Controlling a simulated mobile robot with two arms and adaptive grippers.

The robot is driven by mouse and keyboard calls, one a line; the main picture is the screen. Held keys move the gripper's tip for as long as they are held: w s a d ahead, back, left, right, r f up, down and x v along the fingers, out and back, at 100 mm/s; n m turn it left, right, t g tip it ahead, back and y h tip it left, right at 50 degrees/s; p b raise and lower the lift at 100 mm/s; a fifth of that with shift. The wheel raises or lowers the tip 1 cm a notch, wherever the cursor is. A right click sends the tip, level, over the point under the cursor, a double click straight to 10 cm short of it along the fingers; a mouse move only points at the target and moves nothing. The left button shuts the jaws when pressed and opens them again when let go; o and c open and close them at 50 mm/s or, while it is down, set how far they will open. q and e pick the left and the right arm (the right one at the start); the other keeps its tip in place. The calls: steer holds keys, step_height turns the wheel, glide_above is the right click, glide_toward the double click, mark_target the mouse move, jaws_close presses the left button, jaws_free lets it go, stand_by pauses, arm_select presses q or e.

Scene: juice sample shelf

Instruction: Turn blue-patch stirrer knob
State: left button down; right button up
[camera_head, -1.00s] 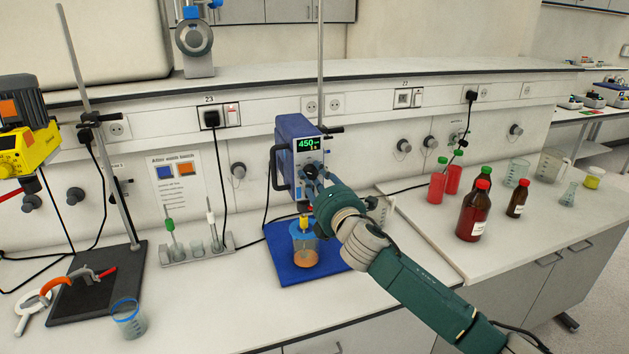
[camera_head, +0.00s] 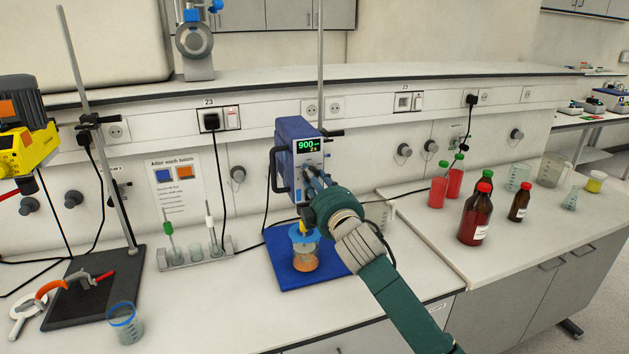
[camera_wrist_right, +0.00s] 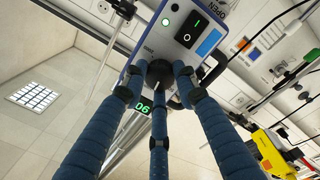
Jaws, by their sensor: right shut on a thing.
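The blue stirrer (camera_head: 290,135) stands on a rod, its display (camera_head: 307,145) lit green and reading 900. My right gripper (camera_head: 310,180) reaches its front from the lower right. In the right wrist view, its three fingers close around the dark knob (camera_wrist_right: 158,72), whose white pointer line shows. A light-blue patch (camera_wrist_right: 209,42) and a rocker switch (camera_wrist_right: 189,25) are on the same panel. Below the stirrer, a beaker with orange liquid (camera_head: 305,262) stands on a blue mat (camera_head: 285,272). My left gripper is not in view.
A yellow stirrer (camera_head: 25,150) hangs at the far left. A rack (camera_head: 190,255) with probes is left of the mat. A blue-rimmed beaker (camera_head: 125,325) stands at front left. Brown bottles (camera_head: 476,215) and red bottles (camera_head: 455,183) stand on the right bench.

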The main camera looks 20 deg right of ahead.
steer(key=shift+a+f+m, duration=0.15)
steer(key=shift+f+m, duration=0.1)
steer(key=shift+m, duration=0.85)
steer(key=o, duration=1)
steer(key=shift+r, duration=0.1)
steer(key=shift+c, duration=0.2)
steer(key=shift+o, duration=0.9)
steer(key=s, duration=1.2)
